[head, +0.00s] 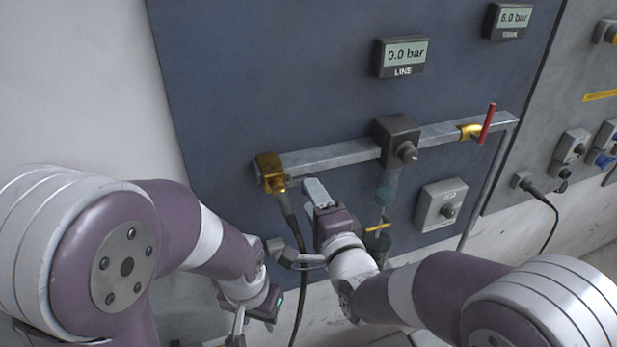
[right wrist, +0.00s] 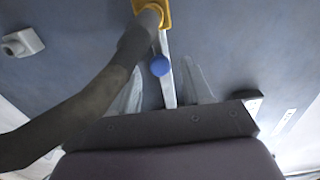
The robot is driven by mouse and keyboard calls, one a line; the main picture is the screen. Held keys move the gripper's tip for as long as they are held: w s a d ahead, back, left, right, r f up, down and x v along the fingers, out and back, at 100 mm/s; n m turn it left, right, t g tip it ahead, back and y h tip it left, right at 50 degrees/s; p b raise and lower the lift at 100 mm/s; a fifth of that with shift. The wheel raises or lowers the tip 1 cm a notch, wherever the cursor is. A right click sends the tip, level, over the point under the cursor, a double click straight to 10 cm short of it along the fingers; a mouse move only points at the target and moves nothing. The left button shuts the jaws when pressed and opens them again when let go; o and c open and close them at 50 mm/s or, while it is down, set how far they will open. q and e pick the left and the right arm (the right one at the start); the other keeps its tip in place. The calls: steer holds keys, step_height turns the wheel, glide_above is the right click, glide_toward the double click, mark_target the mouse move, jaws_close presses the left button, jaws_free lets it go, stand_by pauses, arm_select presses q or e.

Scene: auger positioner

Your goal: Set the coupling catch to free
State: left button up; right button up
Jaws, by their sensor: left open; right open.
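The yellow coupling (head: 271,172) sits at the left end of the grey pipe, with a black hose (head: 301,270) hanging from it. In the right wrist view the coupling (right wrist: 153,8) is cut off by the top edge. A round blue knob (right wrist: 160,66) shows below it; I cannot tell whether it is the catch. My right gripper (head: 298,221) is open, just below and right of the coupling. The hose runs close by its fingers, and I cannot tell whether they touch. My left gripper (head: 252,322) is open, low and left, away from the coupling.
The pipe (head: 330,159) carries a grey valve block (head: 397,139) and a red lever (head: 487,123) further right. The line display (head: 402,56) reads 0.0 bar. A grey knob box (head: 441,206) is right of my right gripper. The panel left of the coupling is clear.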

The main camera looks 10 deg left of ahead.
steer(key=p+x, duration=0.1)
steer(key=x, duration=0.2)
steer(key=shift+w+a, duration=0.1)
steer(key=shift+w, duration=0.25)
